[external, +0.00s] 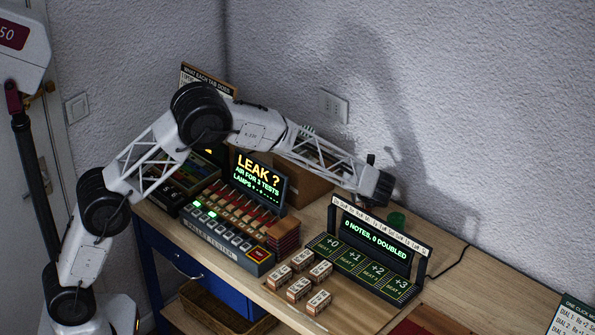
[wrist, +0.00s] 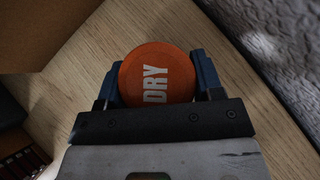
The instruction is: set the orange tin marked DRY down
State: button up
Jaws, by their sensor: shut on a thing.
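The orange tin marked DRY (wrist: 157,73) shows its round lid in the wrist view, lettering turned sideways. My gripper (wrist: 159,82) is shut on it, with one blue finger on each side. Wooden bench top lies around the tin in that view; I cannot tell whether the tin touches it. In the external view my gripper (external: 377,186) is over the back of the wooden bench (external: 455,285), behind the display stand. The tin is hidden there.
A tester with a LEAK screen (external: 258,178) stands left. Several small blocks (external: 300,290) lie in front. The textured wall (external: 480,120) is close behind.

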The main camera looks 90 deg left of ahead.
jog(key=o, duration=1)
jog(key=shift+f, duration=0.1)
jog(key=shift+r, duration=0.2)
jog(key=v, duration=1.2)
